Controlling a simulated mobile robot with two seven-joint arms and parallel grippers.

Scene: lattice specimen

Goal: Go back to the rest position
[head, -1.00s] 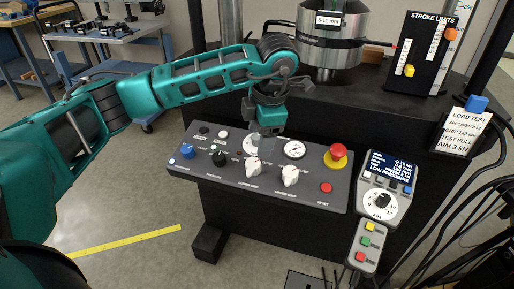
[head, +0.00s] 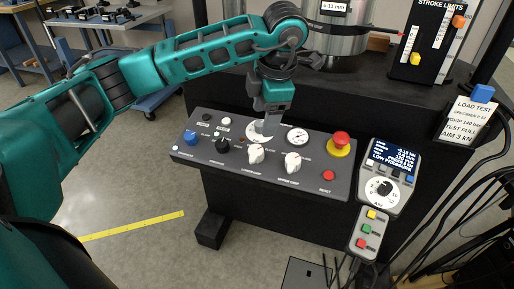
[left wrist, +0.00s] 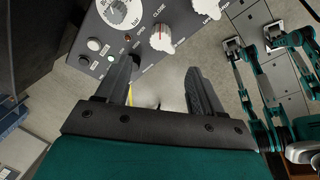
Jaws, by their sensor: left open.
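My left gripper (head: 266,126) is over the dark control panel (head: 330,185) in the head view, pointing down in front of the left gauge. In the left wrist view its two fingers (left wrist: 162,85) are spread with nothing between them. The white selector knobs (head: 256,154) stand nearer the panel's front, apart from the fingers as far as I can see. One white knob with a red mark (left wrist: 162,40) shows beyond the fingers in the left wrist view. My right gripper is not seen in the head view.
A red stop button (head: 341,138) and a handheld pendant (head: 381,188) are at the panel's right. The metal cylinder (head: 331,40) of the machine stands close behind my left wrist. Cables hang at right. Open floor (head: 130,195) lies left of the panel.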

